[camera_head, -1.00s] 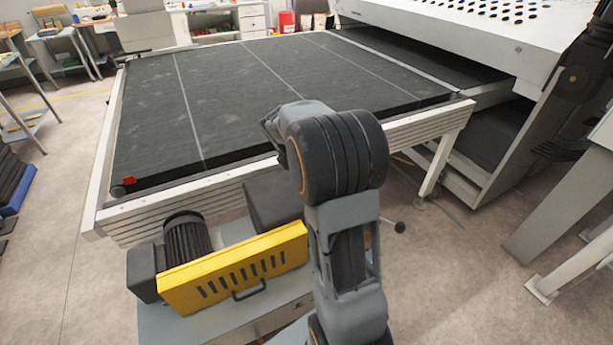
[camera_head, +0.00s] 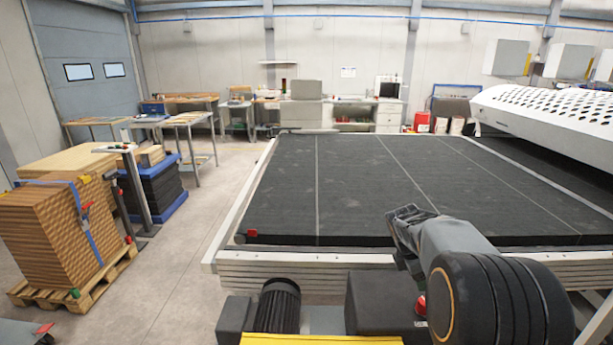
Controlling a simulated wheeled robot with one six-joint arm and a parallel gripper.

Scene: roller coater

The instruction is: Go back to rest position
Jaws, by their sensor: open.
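My arm fills the lower right of the head view, with a large dark joint close to the camera and a grey link reaching up and left over the front edge of the roller coater's conveyor.
The motor (camera_head: 278,305) and yellow guard (camera_head: 320,340) stand below the conveyor's front. A perforated white machine cover (camera_head: 550,110) is at right. Stacked boards (camera_head: 55,235) on a pallet stand at left. Floor between pallet and conveyor is clear.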

